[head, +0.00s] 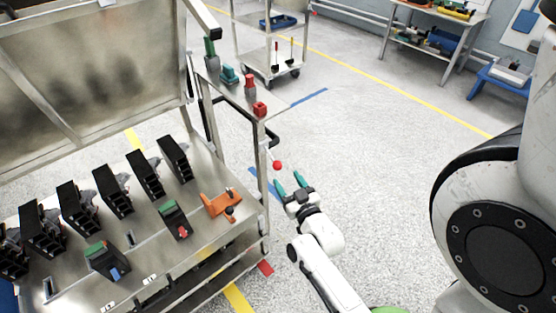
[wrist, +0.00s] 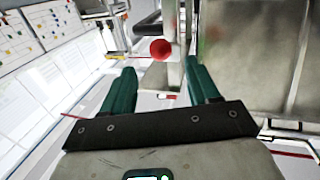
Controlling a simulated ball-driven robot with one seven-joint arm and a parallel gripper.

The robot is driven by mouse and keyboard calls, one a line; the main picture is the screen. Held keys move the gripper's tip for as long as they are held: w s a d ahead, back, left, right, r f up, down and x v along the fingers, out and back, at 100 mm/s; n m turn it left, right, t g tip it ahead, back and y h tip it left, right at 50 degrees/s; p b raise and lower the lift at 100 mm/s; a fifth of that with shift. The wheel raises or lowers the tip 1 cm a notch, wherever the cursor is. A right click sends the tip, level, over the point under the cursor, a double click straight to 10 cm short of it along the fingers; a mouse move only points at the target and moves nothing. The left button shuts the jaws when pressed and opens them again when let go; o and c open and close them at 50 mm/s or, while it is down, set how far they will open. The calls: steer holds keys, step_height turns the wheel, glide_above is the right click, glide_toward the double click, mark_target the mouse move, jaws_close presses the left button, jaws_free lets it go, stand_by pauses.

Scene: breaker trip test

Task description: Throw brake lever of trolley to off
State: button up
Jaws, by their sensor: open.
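The trolley (head: 150,222) is a metal cart at the left in the head view, with black breakers on its deck. A red ball knob (head: 277,165) shows beside its right corner post; I take it for the brake lever's end, and its shaft is hardly visible. My gripper (head: 289,183) is open and empty, its teal fingers pointing up toward the knob from just below it. In the wrist view the red knob (wrist: 160,50) lies beyond and between the fingertips (wrist: 160,70), apart from both. The lever's setting cannot be told.
A black push handle (head: 274,133) loops out just above the knob. An orange clamp-like part (head: 221,205) lies on the deck near the post. A narrow shelf with a red block (head: 260,109) is above. Open floor (head: 380,170) lies to the right.

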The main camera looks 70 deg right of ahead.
mark_target(275, 161)
steer(key=x, duration=1)
steer(key=shift+a, duration=0.1)
jaws_close()
stand_by(0.4)
